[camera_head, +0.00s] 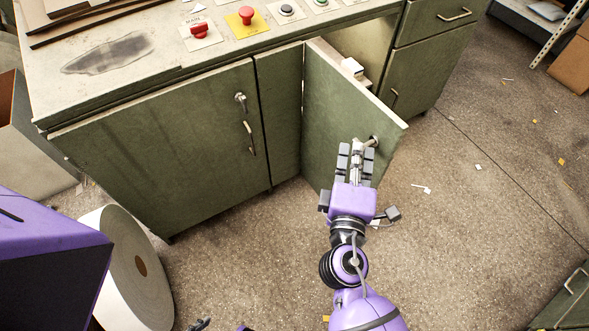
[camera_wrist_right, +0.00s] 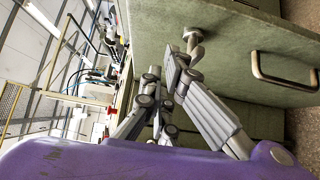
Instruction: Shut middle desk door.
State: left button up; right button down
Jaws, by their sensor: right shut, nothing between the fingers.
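The green middle desk door (camera_head: 335,115) stands open, swung out from its left edge. Its outer face, with a metal knob (camera_head: 373,140), is towards me. My right gripper (camera_head: 357,146) is shut and empty in front of this face, its fingertips close beside the knob; I cannot tell whether they touch. In the right wrist view, my right gripper (camera_wrist_right: 162,78) is just below the knob (camera_wrist_right: 193,38), and a bar handle (camera_wrist_right: 285,78) shows on the door (camera_wrist_right: 235,45). A small dark part of my left gripper (camera_head: 200,324) shows at the bottom edge; its jaws are cut off.
The left desk door (camera_head: 165,135) is shut. A white block (camera_head: 352,67) shows behind the open door's top edge. Red buttons (camera_head: 200,30) sit on the worktop. A large white roll (camera_head: 128,270) stands at lower left. The floor right of the door is mostly clear, with scattered scraps.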

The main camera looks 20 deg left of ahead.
jog(key=shift+w+d, duration=0.55)
jog(key=shift+w, duration=0.3)
jog(key=shift+w+d, duration=0.5)
jog(key=shift+w, duration=0.35)
